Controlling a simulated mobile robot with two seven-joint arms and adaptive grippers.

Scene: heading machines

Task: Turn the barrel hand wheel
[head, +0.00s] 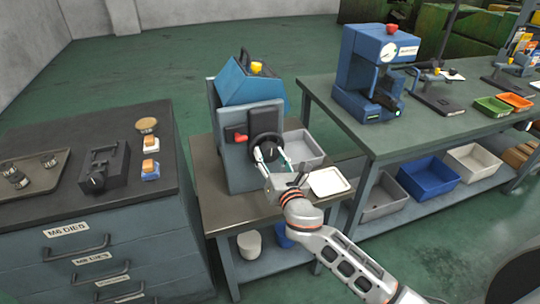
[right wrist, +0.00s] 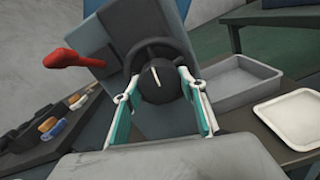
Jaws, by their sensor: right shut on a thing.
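The barrel hand wheel (head: 264,140) is a dark ring with a black hub on the front of the blue and grey heading machine (head: 235,172). In the right wrist view the wheel (right wrist: 148,44) shows its hub with a white mark pointing roughly up. My right gripper (head: 271,160) reaches it from the front right. In the right wrist view its two teal-padded fingers (right wrist: 158,95) stand on either side of the hub, shut on it. The left gripper is not in view.
A red-handled lever (right wrist: 78,62) sticks out left of the wheel. A grey bin (head: 302,150) and a white tray (head: 328,182) stand at the right on the machine's table. A dark cabinet (head: 105,250) with dies stands left, a green workbench (head: 430,127) right.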

